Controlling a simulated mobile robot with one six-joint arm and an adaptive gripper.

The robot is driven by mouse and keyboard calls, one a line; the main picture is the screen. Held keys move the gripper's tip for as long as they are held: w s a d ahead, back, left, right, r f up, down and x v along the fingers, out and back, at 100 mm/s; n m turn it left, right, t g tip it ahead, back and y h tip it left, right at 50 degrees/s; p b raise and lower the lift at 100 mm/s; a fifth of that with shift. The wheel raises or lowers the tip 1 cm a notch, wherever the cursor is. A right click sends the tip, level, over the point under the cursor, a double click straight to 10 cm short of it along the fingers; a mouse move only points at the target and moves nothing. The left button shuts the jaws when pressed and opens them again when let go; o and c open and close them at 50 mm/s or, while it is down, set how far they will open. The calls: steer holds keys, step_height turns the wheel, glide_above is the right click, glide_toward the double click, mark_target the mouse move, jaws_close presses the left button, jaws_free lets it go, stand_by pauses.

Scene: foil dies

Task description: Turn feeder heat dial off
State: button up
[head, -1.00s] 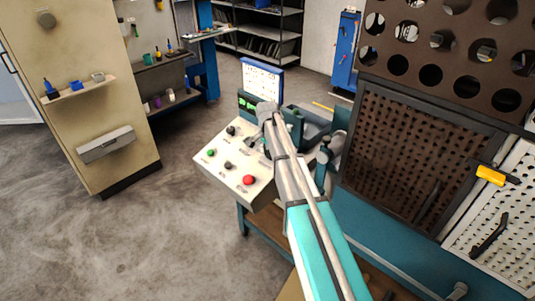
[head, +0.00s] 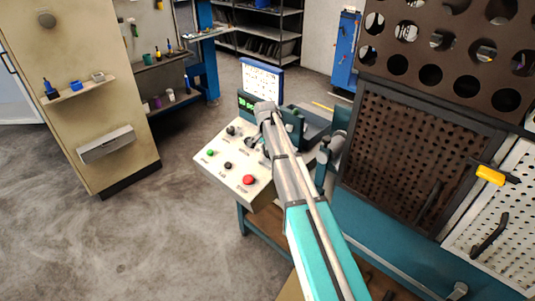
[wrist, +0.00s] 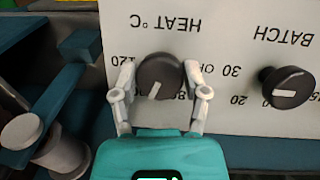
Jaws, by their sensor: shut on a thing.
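The heat dial (wrist: 160,77) is a round black knob on the pale panel, under an upside-down "HEAT °C" label in the wrist view. Its white mark points down and slightly left in that view. "120" is printed to its left, and part of an "OFF" label shows to its right; other print is hidden by a finger. My gripper (wrist: 160,82) is shut on the dial, with one pale finger on each side. In the head view my gripper (head: 262,112) is at the panel's upper right and hides the dial.
A second black knob, the batch dial (wrist: 287,87), sits right of the heat dial. The control panel (head: 222,176) also carries a green button (head: 210,153) and a red button (head: 248,180). A perforated dark board (head: 415,150) stands right of my arm.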

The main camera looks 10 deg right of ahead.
steer(key=shift+w+d+n+g+h, duration=0.15)
steer(key=shift+n+h, duration=0.2)
steer(key=shift+n, duration=0.7)
steer(key=shift+w+n+g+h, duration=0.15)
steer(key=shift+n+h, duration=0.2)
steer(key=shift+n, duration=0.7)
stand_by(1.7)
steer(key=o, duration=1.1)
steer(key=shift+s, duration=0.25)
